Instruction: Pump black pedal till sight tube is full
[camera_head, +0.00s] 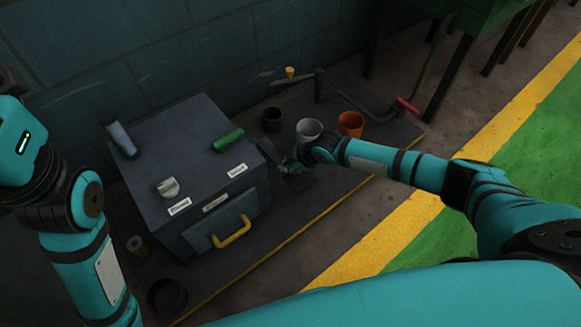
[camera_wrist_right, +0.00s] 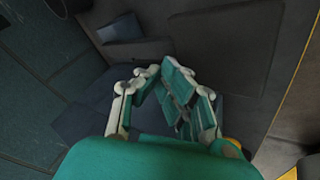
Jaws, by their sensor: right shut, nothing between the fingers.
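A dark grey cabinet (camera_head: 200,150) stands against the wall, with a pale blue tube (camera_head: 120,137) leaning at its back left that looks like the sight tube; its fill level cannot be read. My right gripper (camera_head: 291,169) is low, just right of the cabinet. Its fingers (camera_wrist_right: 163,72) are closed together and empty in the wrist view. A dark flat plate (camera_wrist_right: 137,52), apparently the black pedal, lies just beyond the fingertips; contact cannot be told. In the head view, dark plate-like shapes beside the gripper are hard to separate. My left gripper is out of view.
The cabinet carries a green handle (camera_head: 228,140), a grey knob (camera_head: 168,187) and a yellow pull (camera_head: 231,232). Grey (camera_head: 308,129), orange (camera_head: 350,123) and black (camera_head: 271,119) cups stand behind my right gripper.

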